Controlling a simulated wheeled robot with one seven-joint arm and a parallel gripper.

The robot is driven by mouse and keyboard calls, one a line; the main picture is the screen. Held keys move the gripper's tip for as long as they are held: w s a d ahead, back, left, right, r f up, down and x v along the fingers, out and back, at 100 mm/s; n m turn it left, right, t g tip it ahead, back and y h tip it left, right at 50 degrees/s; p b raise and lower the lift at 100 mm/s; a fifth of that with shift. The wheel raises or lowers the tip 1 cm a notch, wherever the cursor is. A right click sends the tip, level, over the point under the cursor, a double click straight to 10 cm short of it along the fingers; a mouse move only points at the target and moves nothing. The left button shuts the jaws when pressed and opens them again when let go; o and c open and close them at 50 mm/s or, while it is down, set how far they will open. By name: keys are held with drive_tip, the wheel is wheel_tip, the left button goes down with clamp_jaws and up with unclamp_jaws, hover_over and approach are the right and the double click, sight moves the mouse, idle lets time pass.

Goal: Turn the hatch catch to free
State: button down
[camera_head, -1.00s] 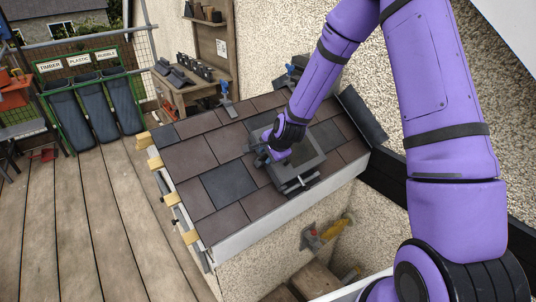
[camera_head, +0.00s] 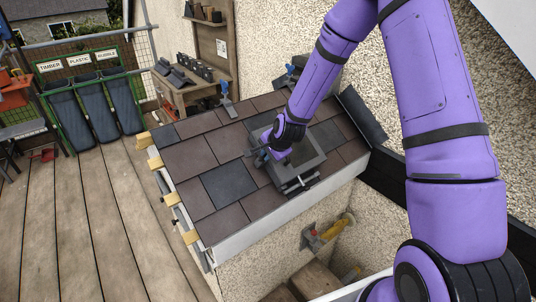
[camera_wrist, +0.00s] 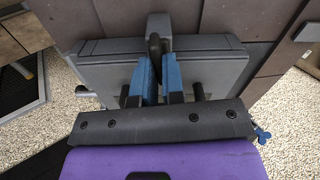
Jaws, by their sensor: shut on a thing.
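The grey roof hatch (camera_head: 313,166) sits in the tiled roof, and my gripper (camera_head: 263,157) is at its left side. In the wrist view the hatch (camera_wrist: 222,70) lies flat behind my gripper (camera_wrist: 160,72), whose blue fingertips are close together. The dark catch (camera_wrist: 153,44) stands upright at the hatch edge, its lower part between the fingertips. My gripper is shut on it. The fingers hide the catch's lower end, and my wrist hides it in the head view.
Dark brown tiles (camera_head: 191,160) surround the hatch. A blue-handled clamp (camera_head: 226,98) stands at the roof's upper edge. A grey bar (camera_head: 300,184) lies along the hatch's lower side. The rough wall (camera_head: 268,40) rises behind. The plank deck (camera_head: 90,220) at left is mostly clear.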

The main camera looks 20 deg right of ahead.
drive_tip(key=n, duration=0.8)
drive_tip(key=shift+w+a, duration=0.1)
drive_tip(key=shift+a, duration=0.05)
drive_tip(key=n, duration=0.4)
drive_tip(key=shift+r, duration=0.1)
drive_tip(key=shift+a+n, duration=0.15)
drive_tip(key=shift+n, duration=1.95)
drive_tip(key=c, duration=1.2)
unclamp_jaws()
